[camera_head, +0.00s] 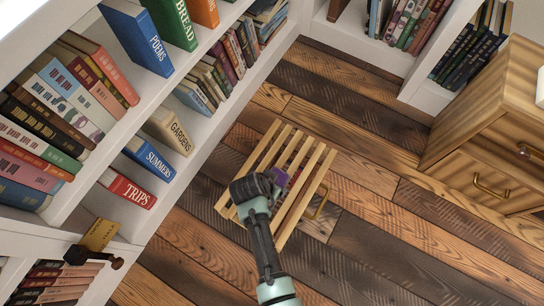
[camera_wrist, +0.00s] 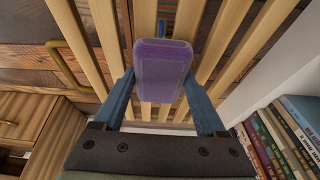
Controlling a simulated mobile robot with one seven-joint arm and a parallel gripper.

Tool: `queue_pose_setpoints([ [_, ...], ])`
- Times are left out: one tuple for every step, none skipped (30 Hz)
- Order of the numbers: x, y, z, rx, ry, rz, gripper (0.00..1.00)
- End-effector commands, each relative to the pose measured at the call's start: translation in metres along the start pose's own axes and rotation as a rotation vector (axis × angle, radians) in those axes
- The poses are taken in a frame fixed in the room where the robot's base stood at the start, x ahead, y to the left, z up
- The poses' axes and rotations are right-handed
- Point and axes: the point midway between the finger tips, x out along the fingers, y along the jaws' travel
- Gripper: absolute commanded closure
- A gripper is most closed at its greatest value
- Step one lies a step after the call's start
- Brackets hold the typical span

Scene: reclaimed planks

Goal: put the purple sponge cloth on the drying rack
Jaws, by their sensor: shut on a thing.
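The purple sponge cloth (camera_wrist: 160,65) is a small rounded block held between the blue fingers of my gripper (camera_wrist: 160,88). In the head view only a small purple part of the cloth (camera_head: 281,176) shows beside my gripper (camera_head: 275,187), and the rest is hidden. The drying rack (camera_head: 313,186) is a set of pale wooden slats over the floor. In the wrist view its slats (camera_wrist: 104,22) lie behind the cloth. My gripper is over the rack's middle. I cannot tell whether the cloth touches the slats.
A white bookcase (camera_head: 150,180) full of books stands close on the left. A wooden cabinet (camera_head: 480,150) with brass handles is at the right. More shelves with books (camera_head: 405,22) stand at the back. The plank floor (camera_head: 400,240) is clear to the right of the rack.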

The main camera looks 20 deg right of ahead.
Motion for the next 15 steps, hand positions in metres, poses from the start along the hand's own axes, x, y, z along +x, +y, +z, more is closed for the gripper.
queue_pose_setpoints([
  [-0.0007, -0.0002, -0.0004, 0.000, 0.000, 0.000, 0.79],
  [-0.0006, -0.0002, -0.0004, 0.000, 0.000, 0.000, 0.79],
  [0.0002, -0.0002, 0.0000, 0.000, 0.000, 0.000, 0.79],
  [0.0012, -0.0002, 0.0004, 0.000, 0.000, 0.000, 0.79],
  [0.0023, -0.0002, 0.0008, 0.000, 0.000, 0.000, 0.79],
  [0.0027, -0.0001, 0.0010, 0.000, 0.000, 0.000, 0.25],
  [0.0020, -0.0002, 0.0007, 0.000, 0.000, 0.000, 0.19],
  [0.0019, -0.0002, 0.0006, 0.000, 0.000, 0.000, 0.14],
  [0.0019, -0.0001, 0.0006, 0.000, 0.000, 0.000, 0.07],
  [0.0019, -0.0001, 0.0007, 0.000, 0.000, 0.000, 0.01],
  [0.0019, -0.0001, 0.0007, 0.000, 0.000, 0.000, 0.00],
  [0.0019, -0.0001, 0.0007, 0.000, 0.000, 0.000, 0.00],
  [0.0019, -0.0001, 0.0007, 0.000, 0.000, 0.000, 0.00],
  [0.0019, -0.0001, 0.0007, 0.000, 0.000, 0.000, 0.00],
  [0.0019, 0.0000, 0.0007, 0.000, 0.000, 0.000, 0.00],
])
